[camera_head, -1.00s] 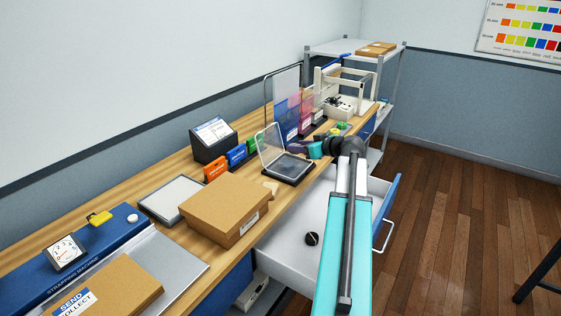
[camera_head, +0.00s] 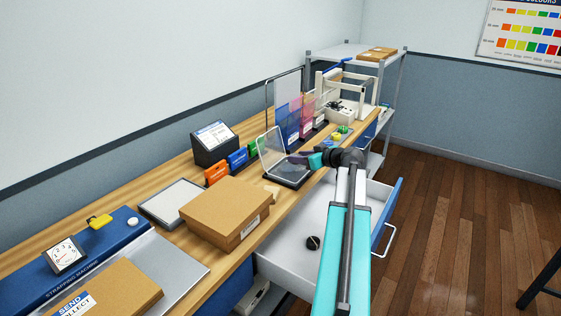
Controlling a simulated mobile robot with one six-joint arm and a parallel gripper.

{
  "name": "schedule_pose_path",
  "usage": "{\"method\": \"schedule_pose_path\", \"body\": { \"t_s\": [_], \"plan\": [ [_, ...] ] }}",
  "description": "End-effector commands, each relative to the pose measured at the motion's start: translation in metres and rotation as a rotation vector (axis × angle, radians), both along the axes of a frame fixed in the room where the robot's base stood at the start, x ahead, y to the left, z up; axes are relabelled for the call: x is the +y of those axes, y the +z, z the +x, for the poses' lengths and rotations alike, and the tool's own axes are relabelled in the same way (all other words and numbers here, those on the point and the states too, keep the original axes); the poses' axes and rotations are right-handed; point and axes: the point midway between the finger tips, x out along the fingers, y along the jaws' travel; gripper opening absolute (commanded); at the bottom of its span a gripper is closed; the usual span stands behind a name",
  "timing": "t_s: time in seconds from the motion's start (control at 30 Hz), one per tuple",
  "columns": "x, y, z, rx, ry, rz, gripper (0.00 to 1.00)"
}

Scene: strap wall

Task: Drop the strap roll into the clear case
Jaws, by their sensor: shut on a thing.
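The clear case (camera_head: 290,180) stands on the bench with a dark base. Its transparent lid (camera_head: 271,150) is raised and tilted at the left. My gripper (camera_head: 299,158) is low at the right edge of the lid, over the case base. It is shut on a small dark purplish thing that looks like the strap roll; the fingers and the roll are hard to tell apart at this size. I cannot tell whether it touches the case. Much of the case interior is hidden.
An open white drawer (camera_head: 290,232) below holds a small black round object (camera_head: 313,242). A cardboard box (camera_head: 222,207), colored blocks and a dark display stand (camera_head: 214,145) lie to the left. Upright colored panels (camera_head: 290,125) and small green and yellow pieces (camera_head: 341,131) stand behind.

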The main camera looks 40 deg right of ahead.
Motion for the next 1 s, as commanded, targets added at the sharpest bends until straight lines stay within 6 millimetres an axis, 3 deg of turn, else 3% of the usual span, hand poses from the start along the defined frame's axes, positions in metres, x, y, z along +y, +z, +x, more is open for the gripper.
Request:
{"method": "schedule_pose_path", "body": {
  "t_s": [0.4, 0.8, 0.83, 0.93, 1.0],
  "plan": [
    [0.000, -0.033, -0.001, 0.000, -0.001, 0.001, 0.15],
    [-0.001, -0.036, -0.001, -0.001, -0.002, 0.000, 0.15],
    [-0.001, -0.036, -0.001, -0.001, -0.002, 0.000, 0.40],
    [-0.001, -0.036, -0.001, -0.001, -0.002, 0.000, 0.56],
    [-0.001, -0.036, -0.001, -0.001, -0.002, 0.000, 0.58]
  ]
}}
